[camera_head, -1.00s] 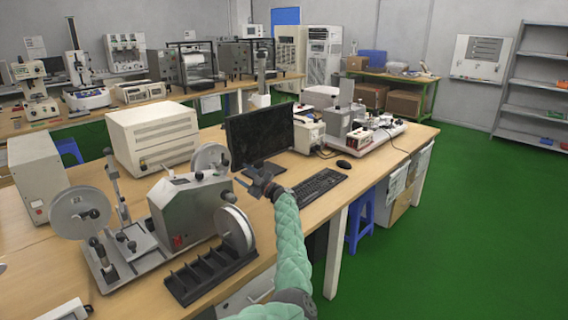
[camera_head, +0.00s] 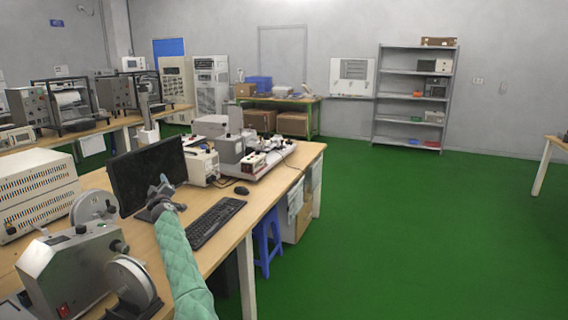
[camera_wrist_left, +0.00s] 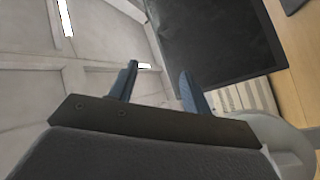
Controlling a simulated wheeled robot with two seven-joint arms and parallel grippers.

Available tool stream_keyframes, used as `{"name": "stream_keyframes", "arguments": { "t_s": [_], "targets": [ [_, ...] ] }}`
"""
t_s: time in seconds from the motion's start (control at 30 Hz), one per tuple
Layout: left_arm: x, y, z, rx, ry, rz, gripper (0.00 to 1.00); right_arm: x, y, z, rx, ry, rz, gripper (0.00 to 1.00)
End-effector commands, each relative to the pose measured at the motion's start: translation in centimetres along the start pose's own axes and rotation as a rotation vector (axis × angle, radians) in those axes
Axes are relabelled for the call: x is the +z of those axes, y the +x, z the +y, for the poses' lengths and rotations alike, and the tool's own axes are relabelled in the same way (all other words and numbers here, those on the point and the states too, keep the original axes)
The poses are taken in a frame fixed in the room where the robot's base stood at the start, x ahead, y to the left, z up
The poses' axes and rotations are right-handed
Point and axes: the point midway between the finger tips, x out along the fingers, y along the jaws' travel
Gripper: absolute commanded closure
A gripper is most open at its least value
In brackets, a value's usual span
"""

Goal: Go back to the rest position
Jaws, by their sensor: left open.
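My left arm in its green quilted sleeve reaches up from the bottom of the head view. My left gripper (camera_head: 160,190) is in front of the black monitor (camera_head: 148,173), above the wooden bench. In the left wrist view the two blue-grey fingers of the gripper (camera_wrist_left: 158,88) stand apart with nothing between them. The monitor's dark screen (camera_wrist_left: 215,40) fills the upper right of that view, and ceiling beams show on the left. My right gripper is not in view.
A keyboard (camera_head: 213,221) and a mouse (camera_head: 241,190) lie right of the gripper. A reel machine (camera_head: 75,272) stands at the lower left. A blue stool (camera_head: 268,240) is beside the bench. The green floor (camera_head: 400,230) is clear toward the grey shelf (camera_head: 412,95).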

Motion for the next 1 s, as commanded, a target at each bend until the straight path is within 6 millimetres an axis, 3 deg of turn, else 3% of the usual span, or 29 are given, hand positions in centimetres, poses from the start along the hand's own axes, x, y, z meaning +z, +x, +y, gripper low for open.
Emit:
{"name": "stream_keyframes", "arguments": {
  "t_s": [0.2,0.33,0.43,0.63,1.0],
  "targets": [
    [-4.7,-1.1,7.3,0.154,0.050,-0.188,0.51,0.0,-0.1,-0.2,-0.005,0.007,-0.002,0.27],
    [-5.9,-3.9,10.0,0.208,0.116,-0.317,0.51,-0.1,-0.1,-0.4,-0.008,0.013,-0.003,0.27],
    [-6.2,-7.1,11.1,0.229,0.182,-0.424,0.51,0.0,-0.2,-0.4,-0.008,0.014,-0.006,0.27],
    [-4.6,-16.4,11.0,0.219,0.343,-0.650,0.51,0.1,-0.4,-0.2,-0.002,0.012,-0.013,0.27],
    [-0.1,-33.7,7.0,0.152,0.590,-0.934,0.51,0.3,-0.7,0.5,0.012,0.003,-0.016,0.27]
  ]
}}
